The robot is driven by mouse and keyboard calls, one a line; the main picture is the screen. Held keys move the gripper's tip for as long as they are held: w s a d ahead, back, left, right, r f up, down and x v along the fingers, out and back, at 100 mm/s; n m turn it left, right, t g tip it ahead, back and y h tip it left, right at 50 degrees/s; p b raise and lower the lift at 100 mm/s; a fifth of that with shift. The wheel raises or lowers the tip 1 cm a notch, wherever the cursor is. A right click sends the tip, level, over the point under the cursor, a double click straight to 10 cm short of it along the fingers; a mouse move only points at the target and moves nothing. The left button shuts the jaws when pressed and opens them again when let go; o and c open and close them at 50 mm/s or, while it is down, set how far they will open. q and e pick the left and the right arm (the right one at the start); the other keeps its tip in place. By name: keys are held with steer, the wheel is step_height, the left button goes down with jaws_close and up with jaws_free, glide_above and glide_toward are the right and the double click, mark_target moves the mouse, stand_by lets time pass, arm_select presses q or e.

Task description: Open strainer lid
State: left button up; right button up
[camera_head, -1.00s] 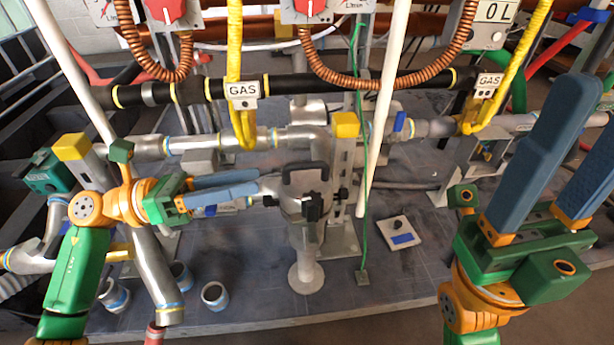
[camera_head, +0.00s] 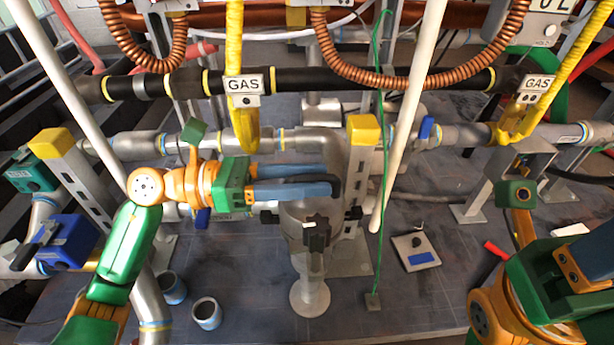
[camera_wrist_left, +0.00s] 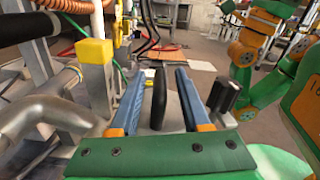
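The strainer (camera_head: 308,262) is a grey metal body on a round foot in the middle of the head view, with black knobs around its top. Its lid (camera_head: 297,212) appears in place, partly hidden by my left gripper. The lid's dark arched handle (camera_wrist_left: 158,98) stands between the two blue fingers of my left gripper (camera_wrist_left: 160,85) in the left wrist view, with a gap on each side. In the head view my left gripper (camera_head: 328,182) reaches in from the left over the lid, fingers open.
A yellow-capped post (camera_head: 362,130) stands just behind the strainer, with a white pole (camera_head: 410,120) and green cord (camera_head: 380,210) to its right. A black gas pipe (camera_head: 300,82) crosses behind. A flat plate (camera_head: 416,250) lies on the deck at right.

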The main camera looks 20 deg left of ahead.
arm_select(q)
jaws_close()
steer(key=shift+f, duration=0.1)
stand_by(1.1)
